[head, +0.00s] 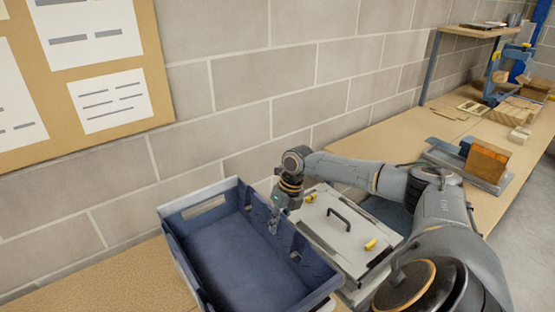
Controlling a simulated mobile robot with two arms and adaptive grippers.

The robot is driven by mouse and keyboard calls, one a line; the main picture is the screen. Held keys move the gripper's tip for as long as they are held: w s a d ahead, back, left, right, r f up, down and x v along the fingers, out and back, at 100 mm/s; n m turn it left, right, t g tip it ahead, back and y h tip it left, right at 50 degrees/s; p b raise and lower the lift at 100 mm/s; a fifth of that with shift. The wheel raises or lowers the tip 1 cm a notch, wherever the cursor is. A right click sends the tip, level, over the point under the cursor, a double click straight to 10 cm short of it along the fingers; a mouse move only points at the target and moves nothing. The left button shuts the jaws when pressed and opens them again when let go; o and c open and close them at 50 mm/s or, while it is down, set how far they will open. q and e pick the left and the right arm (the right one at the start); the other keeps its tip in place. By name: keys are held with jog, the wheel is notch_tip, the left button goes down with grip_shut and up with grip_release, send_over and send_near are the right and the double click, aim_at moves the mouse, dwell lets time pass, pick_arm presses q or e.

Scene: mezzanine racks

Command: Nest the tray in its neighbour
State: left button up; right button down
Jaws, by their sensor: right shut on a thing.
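A dark blue open tray (225,262) lies at the lower centre, against the block wall, with cut-out handholds in its walls. It is empty. My right gripper (273,226) points down at the tray's right wall and is shut on it near the rim; the exact contact is small in view. A pale edge (197,188) shows along the tray's back and left sides. I cannot tell whether it is a second tray around or under the blue one or the tray's own lit side. My left gripper is not in view.
A grey lidded case (345,232) with a dark handle and yellow latches stands right beside the tray, under my right forearm. Farther right, the bench (405,137) holds an orange-brown block (487,160) on a grey base. A raised shelf (475,31) stands behind.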

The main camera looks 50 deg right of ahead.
dwell(0.4)
jog(key=shift+f+b, duration=0.95)
jog(key=shift+f, duration=0.7)
jog(key=c, duration=1.3)
grip_release()
jog(key=shift+o, duration=0.2)
jog(key=shift+s+f, duration=0.1)
jog(key=v, duration=1.2)
